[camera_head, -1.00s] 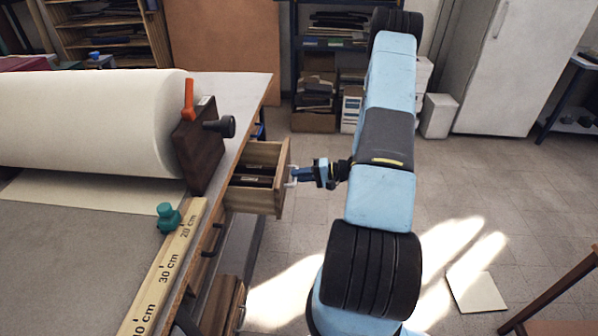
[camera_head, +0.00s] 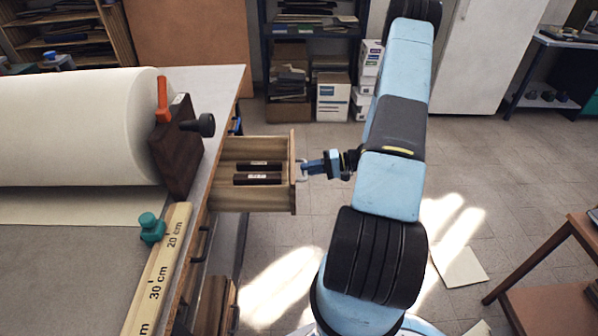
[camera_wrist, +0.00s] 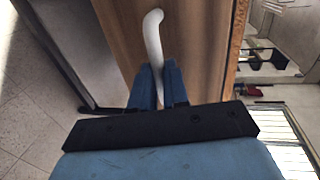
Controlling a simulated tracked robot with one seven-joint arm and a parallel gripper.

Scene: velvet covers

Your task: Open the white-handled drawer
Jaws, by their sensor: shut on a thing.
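The wooden drawer (camera_head: 250,197) stands well out from the right side of the workbench in the head view. Dark items with small labels (camera_head: 257,178) lie inside it. My gripper (camera_head: 303,168) is at the drawer's front and is shut on the white handle. In the wrist view the white handle (camera_wrist: 154,38) runs between the two blue fingers of my gripper (camera_wrist: 158,80), against the brown drawer front (camera_wrist: 195,45). The part of the handle between the fingertips is partly hidden.
The workbench carries a large white roll (camera_head: 75,125), a dark wooden block (camera_head: 177,150) and a wooden ruler (camera_head: 160,270). A dark handle (camera_head: 204,243) sits below the drawer. A wooden stool or table (camera_head: 560,265) stands at right. The tiled floor between is mostly clear.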

